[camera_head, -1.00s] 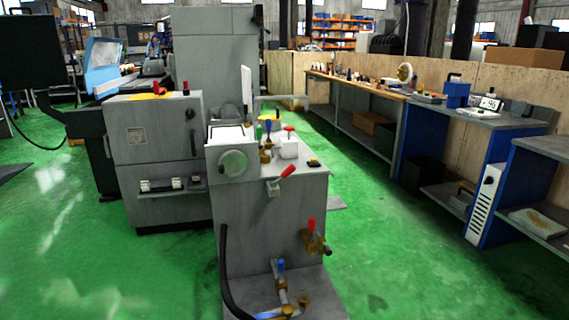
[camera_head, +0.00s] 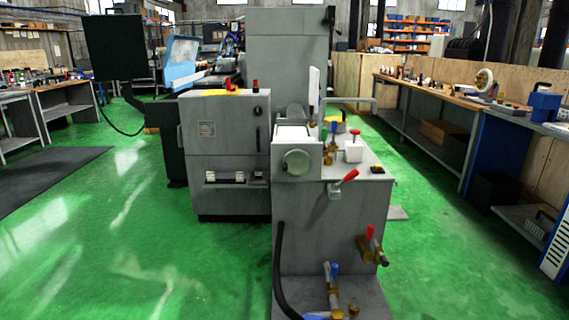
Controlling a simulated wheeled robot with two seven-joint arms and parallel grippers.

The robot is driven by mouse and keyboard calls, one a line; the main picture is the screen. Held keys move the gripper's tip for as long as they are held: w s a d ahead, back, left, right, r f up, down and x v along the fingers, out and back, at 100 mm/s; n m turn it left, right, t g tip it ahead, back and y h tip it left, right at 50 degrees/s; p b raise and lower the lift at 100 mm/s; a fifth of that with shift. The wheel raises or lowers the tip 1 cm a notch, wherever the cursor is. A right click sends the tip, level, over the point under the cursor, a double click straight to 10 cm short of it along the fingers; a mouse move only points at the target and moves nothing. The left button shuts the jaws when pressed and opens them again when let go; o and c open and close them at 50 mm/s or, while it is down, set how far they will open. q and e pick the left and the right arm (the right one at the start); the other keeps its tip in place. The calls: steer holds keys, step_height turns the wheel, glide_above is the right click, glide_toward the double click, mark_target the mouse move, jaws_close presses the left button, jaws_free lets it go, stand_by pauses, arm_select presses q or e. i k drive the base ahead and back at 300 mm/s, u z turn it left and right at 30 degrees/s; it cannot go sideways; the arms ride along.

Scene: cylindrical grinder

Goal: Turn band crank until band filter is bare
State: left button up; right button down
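The band filter unit is a small grey box (camera_head: 323,150) on top of the grey tank cabinet (camera_head: 330,212), at the middle of the head view. A white band (camera_head: 293,134) shows on its top face. A round pale disc (camera_head: 298,162) sits on its front face and looks like the band crank; a handle on it is too small to make out. Neither of my grippers is in view.
Red-handled (camera_head: 345,181) and blue-handled (camera_head: 333,271) valves stick out from the cabinet. A black hose (camera_head: 281,272) runs down its front. A grey control cabinet (camera_head: 228,150) stands left. Green floor is open at left; a workbench (camera_head: 432,91) lines the right.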

mark_target(297, 162)
steer(key=u, duration=0.45)
steer(key=k, duration=0.55)
steer(key=u, duration=0.8)
steer(key=i, duration=1.85)
steer(key=z, duration=1)
steer(key=i, duration=1.95)
steer(key=z, duration=0.9)
